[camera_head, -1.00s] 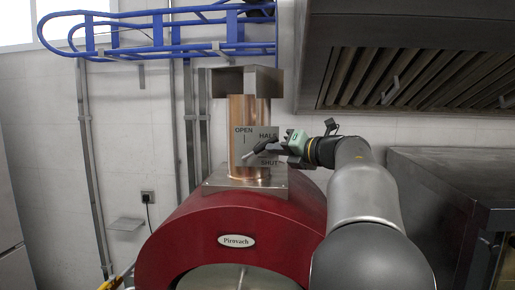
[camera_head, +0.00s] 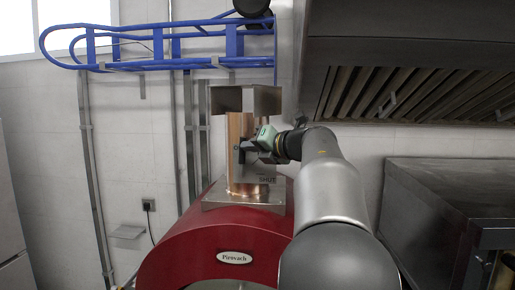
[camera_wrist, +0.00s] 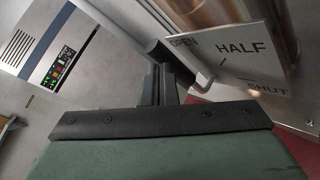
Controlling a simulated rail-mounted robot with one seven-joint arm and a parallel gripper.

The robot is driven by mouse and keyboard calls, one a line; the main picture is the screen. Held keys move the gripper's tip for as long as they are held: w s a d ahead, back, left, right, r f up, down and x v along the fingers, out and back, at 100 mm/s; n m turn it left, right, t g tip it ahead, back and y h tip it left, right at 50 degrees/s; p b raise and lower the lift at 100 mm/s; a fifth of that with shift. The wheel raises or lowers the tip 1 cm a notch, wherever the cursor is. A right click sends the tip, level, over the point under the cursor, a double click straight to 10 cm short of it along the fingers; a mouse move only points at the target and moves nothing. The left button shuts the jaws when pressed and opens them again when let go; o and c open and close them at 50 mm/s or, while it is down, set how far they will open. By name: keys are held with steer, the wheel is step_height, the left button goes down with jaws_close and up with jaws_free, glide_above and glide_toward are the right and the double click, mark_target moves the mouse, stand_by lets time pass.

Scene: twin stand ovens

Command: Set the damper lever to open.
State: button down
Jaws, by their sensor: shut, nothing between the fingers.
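The damper plate (camera_head: 264,179) is a grey sheet on the copper flue (camera_head: 236,130). In the wrist view the plate (camera_wrist: 245,70) reads OPEN, HALF and SHUT. The damper lever's dark grip (camera_wrist: 167,58) lies beside the OPEN word, and its pale rod (camera_wrist: 204,79) runs to the plate. My gripper (camera_wrist: 158,80) is shut and empty, its fingertips close against the grip; I cannot tell if they touch. In the head view my gripper (camera_head: 245,149) is in front of the flue and hides the upper plate and most of the lever.
The red oven dome (camera_head: 205,245) is below the flue. A blue rack (camera_head: 140,45) is on the wall above. A steel hood (camera_head: 410,60) hangs at upper right, with a dark steel unit (camera_head: 440,200) below it. The wall left of the flue is mostly clear.

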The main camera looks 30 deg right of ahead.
steer(key=shift+w+a+r, duration=0.2)
steer(key=shift+w+a, duration=0.1)
steer(key=shift+a, duration=0.2)
stand_by(0.3)
